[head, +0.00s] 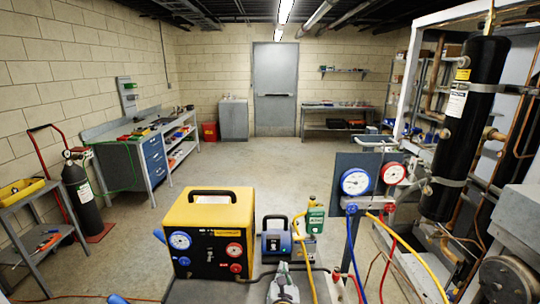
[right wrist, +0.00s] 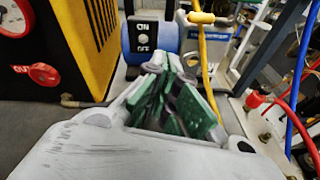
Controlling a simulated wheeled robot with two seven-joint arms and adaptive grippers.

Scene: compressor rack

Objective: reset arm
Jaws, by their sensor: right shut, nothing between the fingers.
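My right gripper (head: 283,272) shows at the bottom centre of the head view, in front of the blue and grey pump unit (head: 276,244) and right of the yellow and black machine (head: 209,233). In the right wrist view its green-padded fingers (right wrist: 172,92) are together with nothing between them. The fingers point toward the blue unit with an ON/OFF plate (right wrist: 143,37). They look apart from it. My left gripper does not show in either view.
A yellow hose (head: 302,252) runs close to the right of my gripper. A gauge manifold (head: 372,188) with red, blue and yellow hoses stands further right, before the black cylinder (head: 465,125) on the rack. Open floor (head: 240,165) lies behind the machines.

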